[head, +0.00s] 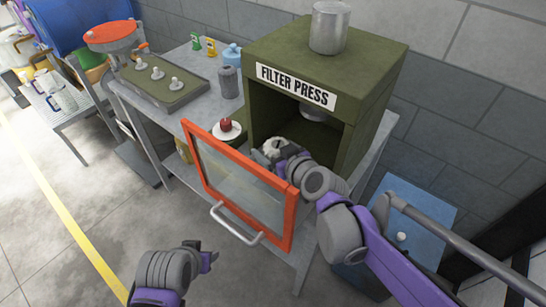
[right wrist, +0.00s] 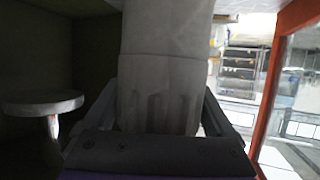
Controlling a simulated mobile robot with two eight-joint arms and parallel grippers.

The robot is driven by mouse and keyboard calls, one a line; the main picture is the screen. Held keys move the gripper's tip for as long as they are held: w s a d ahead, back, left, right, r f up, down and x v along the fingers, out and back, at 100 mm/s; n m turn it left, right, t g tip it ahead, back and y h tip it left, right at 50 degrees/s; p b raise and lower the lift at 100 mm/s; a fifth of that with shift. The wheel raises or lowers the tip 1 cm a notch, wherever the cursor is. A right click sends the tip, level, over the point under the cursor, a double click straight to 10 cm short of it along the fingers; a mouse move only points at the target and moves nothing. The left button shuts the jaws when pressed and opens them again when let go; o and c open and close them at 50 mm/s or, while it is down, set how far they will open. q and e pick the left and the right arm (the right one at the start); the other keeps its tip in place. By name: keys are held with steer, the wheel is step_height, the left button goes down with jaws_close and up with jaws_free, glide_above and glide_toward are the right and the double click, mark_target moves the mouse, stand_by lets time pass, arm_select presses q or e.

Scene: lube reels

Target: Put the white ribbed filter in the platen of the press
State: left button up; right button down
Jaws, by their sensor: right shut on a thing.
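The filter press (head: 375,100) is a green box labelled "FILTER PRESS", with an open front. A grey round disc (head: 313,112) hangs under its roof. The right wrist view shows a pale disc on a stem (right wrist: 42,104) at the left. My right gripper (head: 275,152) is at the press opening, behind the orange-framed door. It is shut on the white ribbed filter (head: 271,146), which fills the middle of the right wrist view (right wrist: 165,90). The platen is hidden in the head view. My left gripper (head: 207,256) is low, in front of the door, and holds nothing visible.
The glass door (head: 291,220) stands open with its handle outward. A small red thing (head: 226,125) sits on a white disc left of the press. A green peg board (head: 165,90) and grey canister (head: 229,82) share the bench. A blue bin (head: 410,215) stands at the right.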

steer(key=shift+f, duration=1.35)
steer(key=shift+f, duration=0.2)
jaws_free()
steer(key=shift+r, duration=0.1)
